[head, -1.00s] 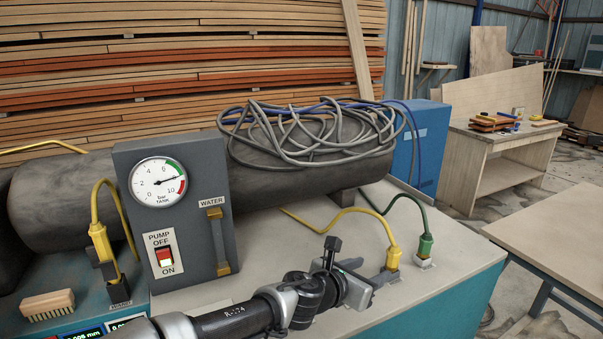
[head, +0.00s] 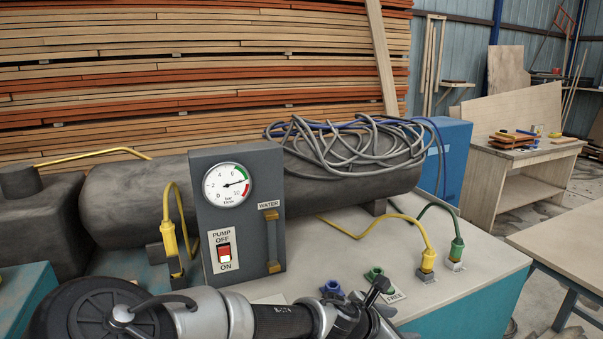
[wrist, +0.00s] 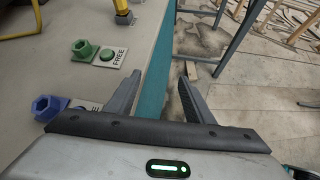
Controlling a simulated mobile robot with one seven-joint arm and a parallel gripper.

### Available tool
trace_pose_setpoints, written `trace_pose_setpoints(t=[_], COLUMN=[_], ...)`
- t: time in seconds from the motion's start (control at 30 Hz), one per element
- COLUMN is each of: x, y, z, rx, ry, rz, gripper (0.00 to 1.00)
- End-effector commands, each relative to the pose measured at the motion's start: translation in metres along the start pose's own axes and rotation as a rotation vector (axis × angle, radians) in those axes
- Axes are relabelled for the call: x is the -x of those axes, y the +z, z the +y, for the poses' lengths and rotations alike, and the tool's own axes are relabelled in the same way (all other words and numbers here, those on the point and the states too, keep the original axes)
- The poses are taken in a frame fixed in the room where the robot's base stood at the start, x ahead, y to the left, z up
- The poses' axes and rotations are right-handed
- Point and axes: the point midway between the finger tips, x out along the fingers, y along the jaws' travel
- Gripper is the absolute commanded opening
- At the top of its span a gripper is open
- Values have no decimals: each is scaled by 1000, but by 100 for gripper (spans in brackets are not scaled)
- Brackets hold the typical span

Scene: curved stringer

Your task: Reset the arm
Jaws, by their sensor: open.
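My arm reaches in from the bottom of the head view, and my gripper (head: 378,295) is at its right end, low over the front of the bench top. In the wrist view my gripper (wrist: 158,95) is open, with its two grey fingers apart and nothing between them. The fingers are over the teal front edge of the bench, with the floor below. Part of the gripper is hidden by the arm in the head view.
The bench (head: 480,255) carries a pump panel (head: 238,215), a dark tank (head: 130,205), yellow and green plugs (head: 457,250), and blue (head: 332,288) and green (head: 374,273) sockets close to my gripper. A table (head: 565,240) stands right. Floor shows between them.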

Motion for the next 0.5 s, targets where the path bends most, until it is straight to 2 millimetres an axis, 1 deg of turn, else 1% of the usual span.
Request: trace_pose_setpoints(t=[0.03, 0.13, 0.2, 0.27, 0.37, 0.4, 0.47, 0.5], x=[-1, -1, 5, 15, 42, 55, 75, 90], y=[-5, -20, -32, -41, -50, -51, -47, -42], z=[-12, -33, -47, -56, -65, -65, -63, -61], rx=[-67, -216, -338, -458, -675, -761, -885, -964], ry=[-39, -122, -189, -254, -362, -401, -456, -488], rz=[53, 156, 235, 309, 435, 481, 544, 584], gripper=[48, 48, 48, 48, 48, 48, 48, 48])
